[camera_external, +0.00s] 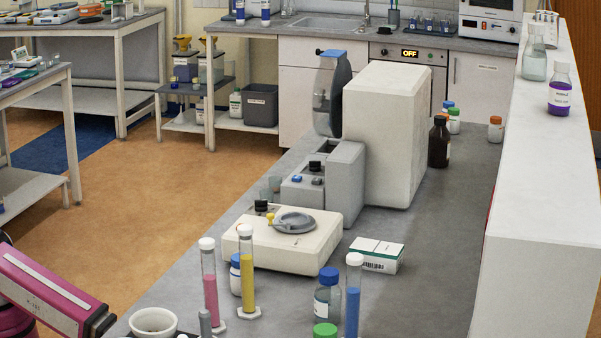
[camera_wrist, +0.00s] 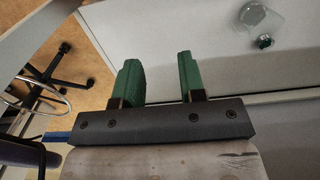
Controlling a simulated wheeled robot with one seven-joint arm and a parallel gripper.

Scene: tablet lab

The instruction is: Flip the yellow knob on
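A small yellow knob (camera_external: 270,217) stands on top of a low cream bench device (camera_external: 283,256), at the left of its round grey disc (camera_external: 295,222). Whether the knob is on or off is too small to tell. My pink arm enters at the lower left of the external view, well apart from the device. My gripper (camera_wrist: 158,60) shows in the wrist view with its two green fingers spread and nothing between them. It is not visible in the external view. The knob does not show in the wrist view.
In front of the device stand a pink cylinder (camera_external: 210,288), a yellow cylinder (camera_external: 247,274) and a blue cylinder (camera_external: 352,300). A blue-capped bottle (camera_external: 327,300) and a white bowl (camera_external: 153,322) are nearby. A small box (camera_external: 376,254) lies right of the device. A tall cream-and-grey machine (camera_external: 385,133) stands behind.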

